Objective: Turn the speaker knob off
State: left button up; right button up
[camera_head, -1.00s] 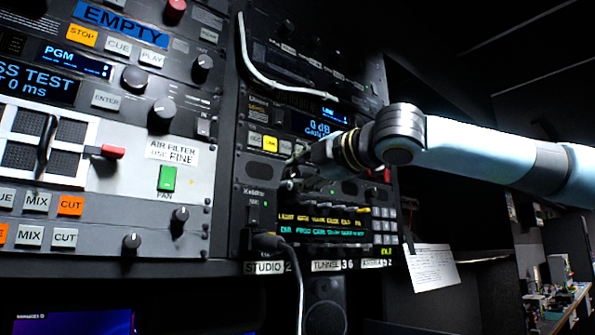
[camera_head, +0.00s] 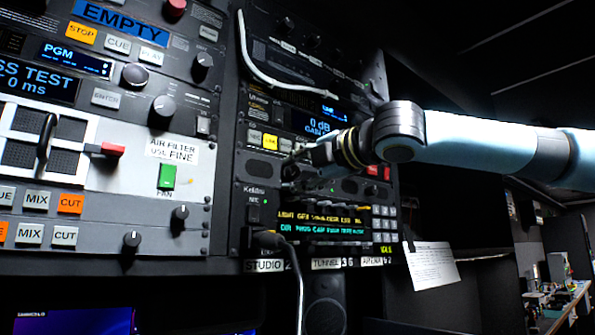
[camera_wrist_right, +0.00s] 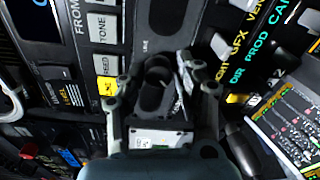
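My right gripper (camera_head: 290,172) is at the rack unit with the speaker grilles, its arm coming in from the right. In the right wrist view my right gripper (camera_wrist_right: 160,82) has its two fingers apart, one on each side of a dark round knob (camera_wrist_right: 156,75). A gap shows on the knob's left side; contact on the right side is unclear. The knob sits below a dark oval speaker grille (camera_wrist_right: 167,15). In the head view the gripper hides the knob, and its pointer setting cannot be read. My left gripper is not in view.
A cable (camera_head: 299,285) is plugged in below the gripper. A yellow-lit button (camera_head: 270,141) and a gain display (camera_head: 315,122) are above it. A green fan switch (camera_head: 167,176) and several knobs are on the left panel. A paper sheet (camera_head: 432,265) hangs at lower right.

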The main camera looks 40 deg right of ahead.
jog(key=shift+o, duration=1.2)
